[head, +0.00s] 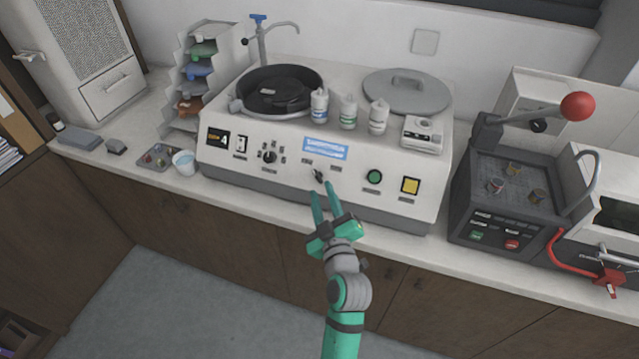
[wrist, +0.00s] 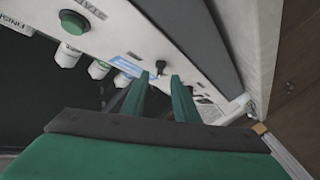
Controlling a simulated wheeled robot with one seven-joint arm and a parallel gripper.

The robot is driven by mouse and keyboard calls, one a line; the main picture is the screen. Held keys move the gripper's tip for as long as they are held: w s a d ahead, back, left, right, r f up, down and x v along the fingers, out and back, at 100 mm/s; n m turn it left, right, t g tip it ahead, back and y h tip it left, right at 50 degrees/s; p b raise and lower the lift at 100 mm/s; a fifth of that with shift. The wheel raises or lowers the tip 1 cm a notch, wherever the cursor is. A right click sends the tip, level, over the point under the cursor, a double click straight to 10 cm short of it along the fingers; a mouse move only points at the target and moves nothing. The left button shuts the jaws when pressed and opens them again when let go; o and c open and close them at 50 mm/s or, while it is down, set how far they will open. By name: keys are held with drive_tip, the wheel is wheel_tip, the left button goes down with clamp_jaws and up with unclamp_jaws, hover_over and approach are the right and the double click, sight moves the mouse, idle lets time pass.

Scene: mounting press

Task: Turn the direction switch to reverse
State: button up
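The direction switch (head: 319,176) is a small dark knob on the white front panel of the machine (head: 232,172), below the blue label. It also shows in the wrist view as a dark knob (wrist: 161,67) just beyond my fingertips. My gripper (head: 322,190) is green and points up at the panel, its fingers spread apart a little. In the wrist view my gripper (wrist: 162,80) has a gap between its fingers, with the knob in line with that gap. Nothing is held. Whether a fingertip touches the panel I cannot tell. The switch's labels are too small to read.
A rotary dial (head: 269,157) sits left. Several bottles (head: 348,112) stand on top. The press with a red ball lever (head: 577,106) stands at the right.

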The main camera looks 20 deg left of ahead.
sight(319, 179)
drive_tip(key=shift+x, duration=2.1)
clamp_jaws()
